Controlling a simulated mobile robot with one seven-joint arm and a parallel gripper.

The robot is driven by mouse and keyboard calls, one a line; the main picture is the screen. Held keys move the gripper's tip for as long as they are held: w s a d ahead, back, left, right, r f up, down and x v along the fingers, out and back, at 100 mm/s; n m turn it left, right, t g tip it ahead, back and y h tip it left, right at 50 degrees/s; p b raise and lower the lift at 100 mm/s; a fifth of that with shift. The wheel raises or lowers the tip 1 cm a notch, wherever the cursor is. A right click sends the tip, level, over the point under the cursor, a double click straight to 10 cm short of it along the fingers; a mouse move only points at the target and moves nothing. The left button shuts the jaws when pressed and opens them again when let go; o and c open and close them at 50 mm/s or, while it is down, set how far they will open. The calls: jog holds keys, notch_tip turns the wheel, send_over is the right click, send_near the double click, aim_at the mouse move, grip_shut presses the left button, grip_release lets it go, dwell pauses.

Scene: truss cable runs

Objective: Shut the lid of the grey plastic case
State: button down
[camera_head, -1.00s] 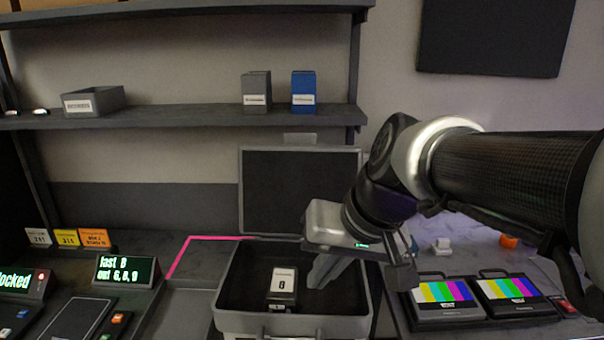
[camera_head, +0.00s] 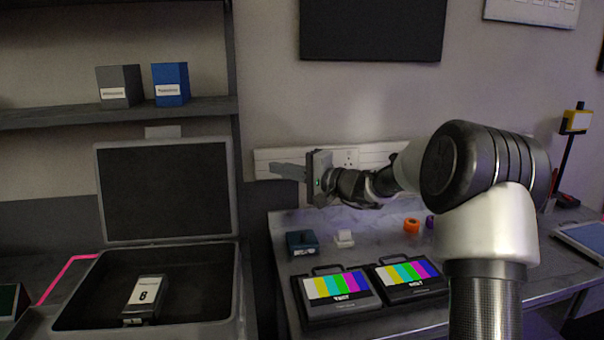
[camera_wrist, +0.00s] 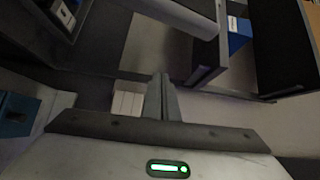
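The grey plastic case (camera_head: 239,305) stands open at the lower left of the head view. Its lid (camera_head: 232,190) is raised nearly upright at the back, with a dark inner face and a pale rim. A dark block with a white label reading 6 (camera_head: 146,293) sits inside the case. My gripper (camera_head: 275,170) is to the right of the lid, in the air in front of the wall, with its fingers pointing left. In the wrist view the fingers (camera_wrist: 161,97) are together with nothing between them.
A shelf (camera_head: 120,112) above the lid holds a grey box (camera_head: 119,86) and a blue box (camera_head: 170,84). Two colour-bar monitors (camera_head: 338,292) (camera_head: 411,278) lie on the bench right of the case. A dark teal block (camera_head: 301,243) and an orange roll (camera_head: 411,226) lie behind them.

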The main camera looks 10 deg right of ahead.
jog(key=shift+w+a+f+b, duration=0.15)
jog(key=shift+a+b, duration=0.7)
jog(key=shift+a, duration=2.4)
jog(key=shift+w+a+r+b, duration=0.2)
jog(key=shift+a+b, duration=0.65)
jog(key=shift+a, duration=2.35)
jog(key=shift+s+f, duration=0.1)
jog(key=shift+f, duration=0.15)
